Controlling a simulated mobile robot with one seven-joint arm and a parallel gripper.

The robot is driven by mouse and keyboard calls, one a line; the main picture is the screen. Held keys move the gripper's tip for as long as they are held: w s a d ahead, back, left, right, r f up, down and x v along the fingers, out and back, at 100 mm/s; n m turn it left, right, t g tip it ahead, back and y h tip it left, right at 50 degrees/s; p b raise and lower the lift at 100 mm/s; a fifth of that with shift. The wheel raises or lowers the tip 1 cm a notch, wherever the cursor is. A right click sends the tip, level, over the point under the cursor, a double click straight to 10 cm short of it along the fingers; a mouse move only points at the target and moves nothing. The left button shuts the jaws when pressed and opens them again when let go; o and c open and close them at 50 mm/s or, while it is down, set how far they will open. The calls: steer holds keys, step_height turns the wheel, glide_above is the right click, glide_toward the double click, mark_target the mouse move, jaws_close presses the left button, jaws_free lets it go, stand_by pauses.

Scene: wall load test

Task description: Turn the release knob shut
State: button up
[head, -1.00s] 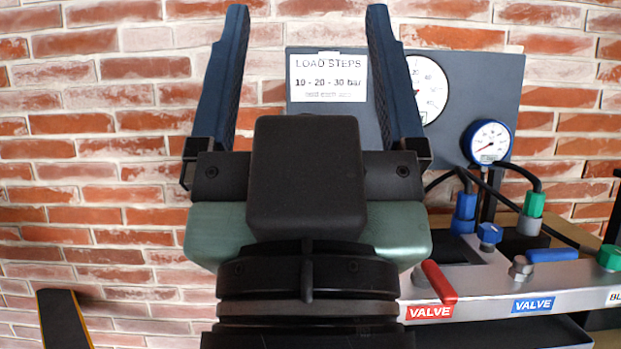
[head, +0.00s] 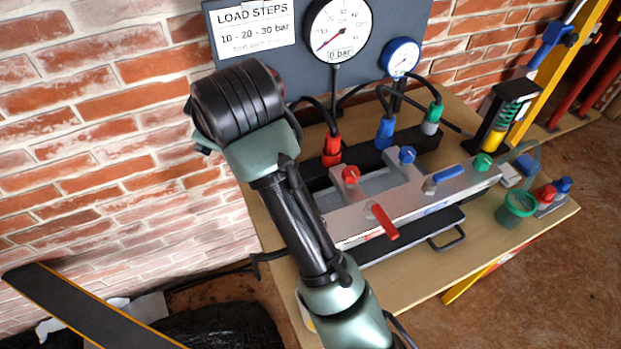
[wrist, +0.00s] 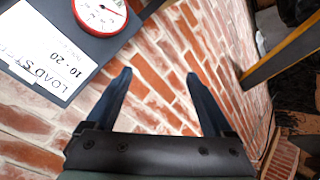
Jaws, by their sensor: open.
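My gripper (wrist: 158,85) is open and empty in the wrist view, its two dark blue fingers spread apart in front of the brick wall. I cannot tell which knob is the release knob. A grey manifold (head: 340,218) on the bench carries a red knob (head: 350,175), a blue knob (head: 407,155) and a green knob (head: 482,162). It also bears a red lever (head: 384,222) and a blue lever (head: 451,173). My gripper is apart from all of these.
The gauge board holds a large gauge (head: 338,28) and a LOAD STEPS sheet (head: 252,27). A small blue-rimmed gauge (head: 401,57) stands beside it. Hoses run down to the manifold. A green cup (head: 516,209) and small red and blue caps (head: 553,190) sit at the bench's right.

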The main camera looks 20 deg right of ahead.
steer(key=s+d+f+n+g+h+p, duration=0.2)
steer(key=s+d+f+n+g+p, duration=0.1)
steer(key=s+d+g+p, duration=0.85)
steer(key=shift+t+y, duration=0.3)
steer(key=shift+t, duration=0.45)
steer(key=f+b, duration=0.2)
steer(key=f, duration=0.1)
steer(key=s+f+b, duration=0.1)
steer(key=f+b, duration=0.2)
steer(key=f, duration=0.1)
steer(key=f+b, duration=0.2)
steer(key=f, duration=0.1)
steer(key=shift+s+a+f+b, duration=0.15)
steer(key=shift+s+f+b, duration=0.05)
steer(key=shift+s+b, duration=0.15)
steer(key=shift+f, duration=1.1)
steer(key=c, duration=1.4)
steer(key=shift+o, duration=0.2)
steer(key=shift+m, duration=0.3)
